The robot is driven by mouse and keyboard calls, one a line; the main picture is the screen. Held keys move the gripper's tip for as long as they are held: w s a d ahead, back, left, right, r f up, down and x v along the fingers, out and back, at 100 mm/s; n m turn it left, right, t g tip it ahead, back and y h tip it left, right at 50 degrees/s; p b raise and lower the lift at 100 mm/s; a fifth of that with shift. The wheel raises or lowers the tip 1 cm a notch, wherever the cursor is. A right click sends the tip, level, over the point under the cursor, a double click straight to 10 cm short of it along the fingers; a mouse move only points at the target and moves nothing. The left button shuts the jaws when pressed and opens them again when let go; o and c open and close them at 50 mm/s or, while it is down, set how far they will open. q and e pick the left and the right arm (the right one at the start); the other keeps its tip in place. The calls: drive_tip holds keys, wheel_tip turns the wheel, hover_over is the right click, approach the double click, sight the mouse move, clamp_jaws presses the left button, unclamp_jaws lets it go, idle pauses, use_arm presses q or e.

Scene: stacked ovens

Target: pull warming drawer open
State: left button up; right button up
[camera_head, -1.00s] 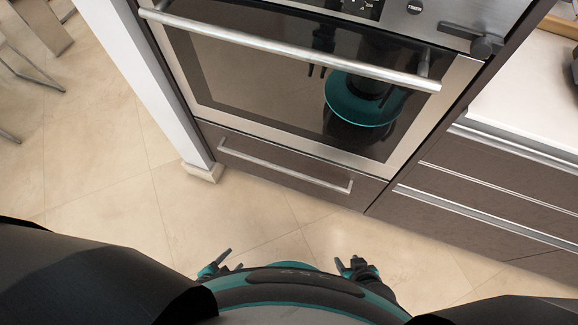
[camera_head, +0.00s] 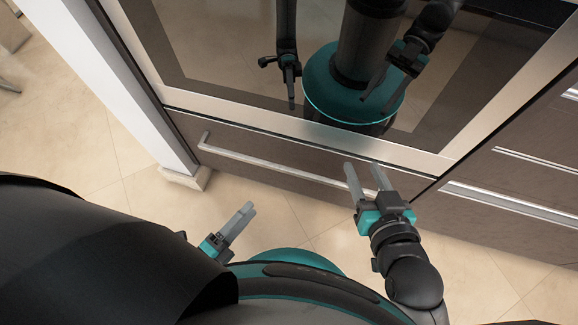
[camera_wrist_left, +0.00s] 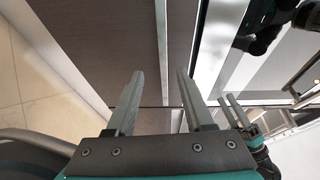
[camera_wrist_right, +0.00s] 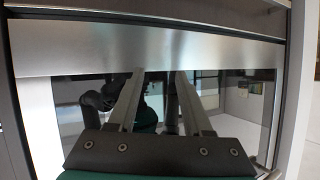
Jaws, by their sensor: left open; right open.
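The warming drawer (camera_head: 275,155) is the brown front under the oven, and it looks shut. Its long silver bar handle (camera_head: 270,168) runs across it in the head view. My right gripper (camera_head: 365,170) is open and empty; in the head view its fingers overlap the right end of the handle, but I cannot tell contact. In the right wrist view its fingers (camera_wrist_right: 159,72) show against dark glass and a steel band. My left gripper (camera_head: 243,214) is open and empty, below and apart from the handle in the head view. Its fingers also show in the left wrist view (camera_wrist_left: 160,73).
The oven door (camera_head: 300,60) with dark reflecting glass rises above the drawer. A white side panel (camera_head: 120,75) ends in a foot on the floor at left. Brown drawers (camera_head: 510,170) stand at right. Tiled floor (camera_head: 100,175) is clear at left.

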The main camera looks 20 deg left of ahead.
sight(284, 172)
use_arm(q)
drive_tip(key=shift+m, duration=0.4)
drive_tip(key=x, duration=0.4)
drive_tip(key=b+x, duration=0.1)
drive_tip(key=x, duration=0.4)
drive_tip(key=b+x, duration=0.1)
drive_tip(key=x, duration=0.4)
drive_tip(key=shift+w+r, duration=0.15)
drive_tip(key=shift+r, duration=0.1)
drive_tip(key=shift+w+d, duration=0.3)
drive_tip(key=shift+w, duration=0.3)
use_arm(e)
drive_tip(key=shift+s+a+r+m+t+y, duration=0.2)
drive_tip(key=shift+a+r+t+y, duration=0.3)
drive_tip(key=shift+r+t, duration=0.4)
drive_tip(key=shift+s+a+r+m+t+y, duration=0.25)
drive_tip(key=shift+a+r+t, duration=0.45)
drive_tip(key=shift+t, duration=0.4)
use_arm(q)
drive_tip(key=shift+c, duration=0.4)
use_arm(e)
drive_tip(key=shift+w, duration=0.1)
use_arm(q)
clamp_jaws()
